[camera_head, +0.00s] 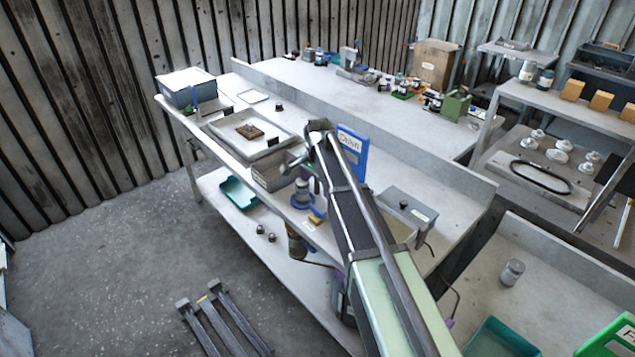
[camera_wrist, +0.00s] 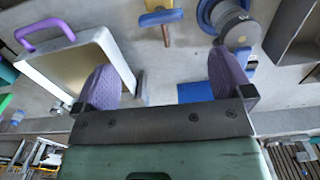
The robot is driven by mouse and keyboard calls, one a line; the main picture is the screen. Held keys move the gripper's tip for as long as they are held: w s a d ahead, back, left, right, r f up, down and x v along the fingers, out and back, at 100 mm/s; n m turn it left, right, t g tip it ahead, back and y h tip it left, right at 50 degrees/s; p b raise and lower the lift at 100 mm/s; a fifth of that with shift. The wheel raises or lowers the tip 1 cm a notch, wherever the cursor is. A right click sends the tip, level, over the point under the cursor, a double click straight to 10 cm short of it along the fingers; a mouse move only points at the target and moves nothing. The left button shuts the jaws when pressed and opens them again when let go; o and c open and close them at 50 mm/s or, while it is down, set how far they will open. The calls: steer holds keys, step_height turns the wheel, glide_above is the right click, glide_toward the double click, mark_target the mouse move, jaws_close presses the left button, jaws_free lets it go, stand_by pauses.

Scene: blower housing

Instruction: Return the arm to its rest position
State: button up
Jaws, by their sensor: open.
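My arm (camera_head: 345,210) reaches up from the lower right over the long white workbench (camera_head: 300,75) in the head view, its far end above the bench's middle. In the head view the fingers cannot be made out clearly.
A blue-and-grey spool-like part (camera_wrist: 228,22), a blue-topped tool (camera_wrist: 160,17) and a pale frame with a purple handle (camera_wrist: 100,50) lie beyond the fingers. A shallow tray with a brown part (camera_head: 250,131) stands left of the arm. Open floor (camera_head: 100,230) lies at left.

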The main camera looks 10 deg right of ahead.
steer(key=shift+f, duration=0.1)
stand_by(0.3)
steer(key=s+n, duration=1.2)
steer(key=s, duration=1.6)
steer(key=shift+a, duration=0.2)
steer(key=shift+c, duration=0.3)
